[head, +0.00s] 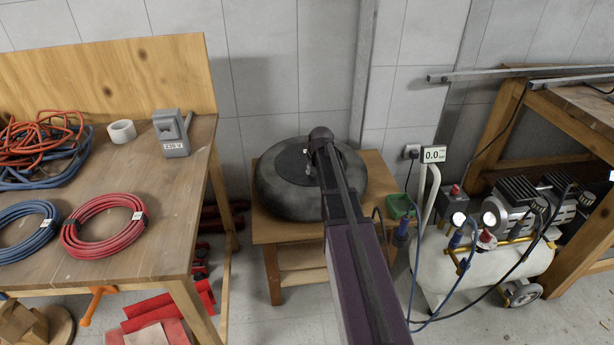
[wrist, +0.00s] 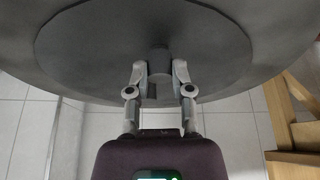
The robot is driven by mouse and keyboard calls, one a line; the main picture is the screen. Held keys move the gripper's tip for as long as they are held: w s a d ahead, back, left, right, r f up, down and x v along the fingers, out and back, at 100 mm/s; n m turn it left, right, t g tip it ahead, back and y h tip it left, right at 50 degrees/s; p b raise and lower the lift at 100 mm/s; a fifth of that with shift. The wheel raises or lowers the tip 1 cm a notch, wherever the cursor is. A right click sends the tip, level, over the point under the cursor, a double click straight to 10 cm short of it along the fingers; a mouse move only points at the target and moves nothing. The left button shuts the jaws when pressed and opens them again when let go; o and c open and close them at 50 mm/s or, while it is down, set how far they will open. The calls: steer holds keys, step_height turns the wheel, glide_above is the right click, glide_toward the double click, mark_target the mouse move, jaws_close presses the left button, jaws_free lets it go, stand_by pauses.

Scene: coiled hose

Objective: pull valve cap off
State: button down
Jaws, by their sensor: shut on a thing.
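A dark tyre (head: 266,198) lies flat on a small wooden stand, with a darker round disc (head: 290,162) at its centre. The tyre also fills the top of the wrist view (wrist: 260,30). My gripper (wrist: 160,72) is shut on a short grey cylinder, the valve cap (wrist: 160,62), at the near part of the disc. One finger is on each side of it. Whether the cap is still seated on a stem is hard to tell. In the head view my arm hides most of the gripper and the cap.
The small wooden stand (head: 258,232) is close to the wall. A workbench (head: 150,215) at left holds red hose (head: 85,240), blue hose and a grey 230 V box (head: 172,135). At right are a green container (head: 398,206), a 0.0 display (head: 433,155) and a white compressor (head: 470,270).

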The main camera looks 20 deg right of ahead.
mark_target(313, 170)
steer(key=shift+r, duration=0.15)
stand_by(0.3)
steer(key=shift+w+r+p, duration=0.1)
steer(key=shift+r+p, duration=0.7)
steer(key=shift+p, duration=0.15)
steer(key=shift+r, duration=0.15)
steer(key=shift+r+p, duration=0.35)
steer(key=shift+p, duration=0.15)
steer(key=shift+r+p, duration=1.05)
steer(key=shift+r, duration=0.25)
